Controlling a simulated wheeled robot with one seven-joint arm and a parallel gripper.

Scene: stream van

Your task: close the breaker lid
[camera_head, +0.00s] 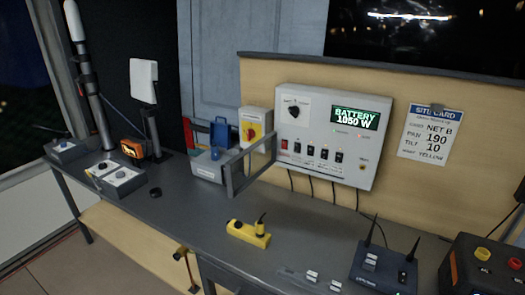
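The breaker panel (308,182) is a light grey box on the wooden backboard, with a lit green display reading BATTERY 1050 W. A row of several black breaker switches (324,153) is uncovered on its lower front. The breaker lid (229,179) looks like a grey frame with a see-through middle. It stands open, swung out from the panel's left side toward the camera, over the bench. My gripper is not in view.
A yellow block (247,234) with a small upright part lies on the grey bench in front of the panel. A router with two antennas (383,270) stands at the right. The bench middle is mostly clear.

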